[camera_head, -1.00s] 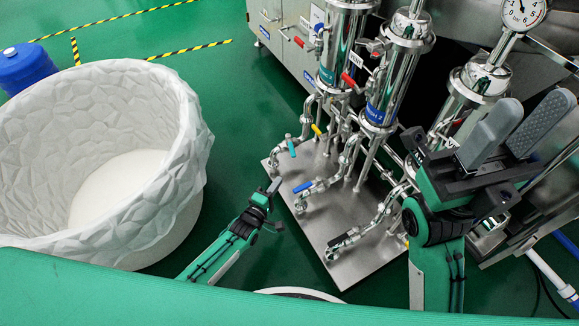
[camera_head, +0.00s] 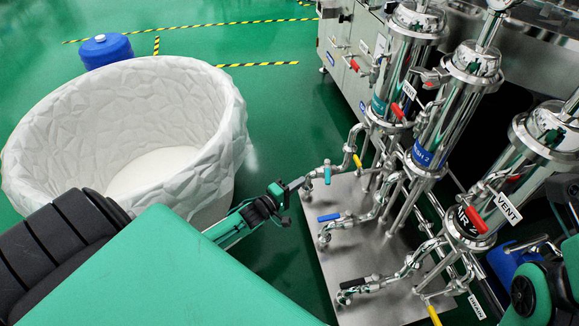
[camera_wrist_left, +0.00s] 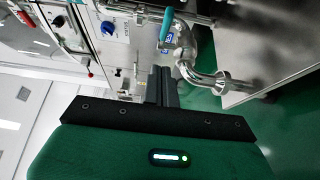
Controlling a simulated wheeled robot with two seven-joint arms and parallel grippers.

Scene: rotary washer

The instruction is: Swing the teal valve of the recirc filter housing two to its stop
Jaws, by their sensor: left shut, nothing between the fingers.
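The small teal valve handle (camera_head: 327,174) sits on a steel pipe at the left edge of the steel base plate. A teal lever also shows near the top of the left wrist view (camera_wrist_left: 167,24), just beyond the fingers. My left gripper (camera_head: 296,184) is shut and empty, its tips pointing at the teal handle from the left. A small gap seems to show; contact is hard to judge. The housing behind has a teal label (camera_head: 378,106); the middle one has a blue label ending in 2 (camera_head: 422,156). My right gripper's fingers are outside the picture.
A blue-handled valve (camera_head: 329,217), a black-handled one (camera_head: 354,283) and a yellow handle (camera_head: 357,161) are close by. Red handles sit higher on the housings. A large white lined bin (camera_head: 225,150) stands left of my left gripper.

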